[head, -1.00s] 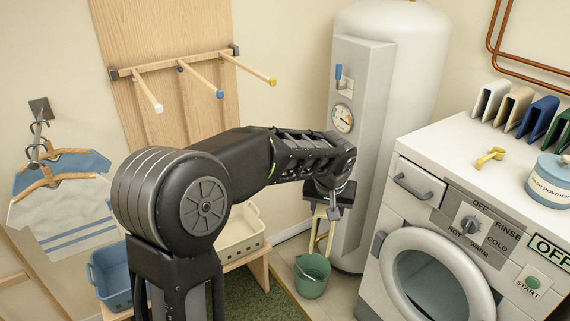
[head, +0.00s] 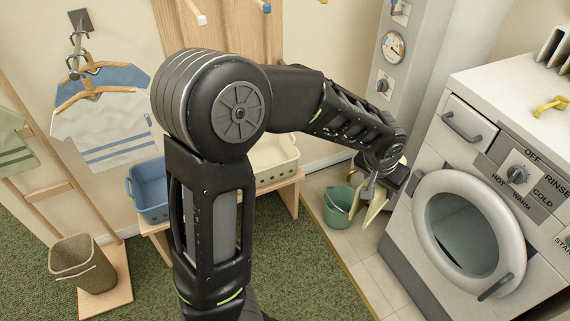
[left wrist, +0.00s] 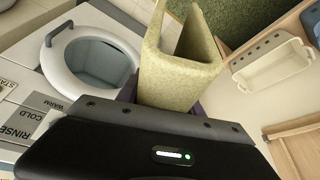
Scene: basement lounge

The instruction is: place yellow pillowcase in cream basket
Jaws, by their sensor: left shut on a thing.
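The yellow pillowcase (head: 374,204) is pale and hangs in my left gripper (head: 377,180), in front of the washing machine. In the left wrist view the pillowcase (left wrist: 180,75) rises from the gripper as a folded piece with a gap between its two sides. My left gripper is shut on it; the fingertips are mostly hidden. The cream basket (head: 277,165) sits on a low wooden bench, partly hidden behind my left arm. The cream basket (left wrist: 272,75) also shows in the left wrist view, to the right of the pillowcase and apart from it. My right gripper is not in view.
A blue basket (head: 147,190) stands on the bench (head: 288,188), left of the cream one. A green bucket (head: 339,205) is on the floor near the gripper. A wicker bin (head: 80,265) stands at lower left.

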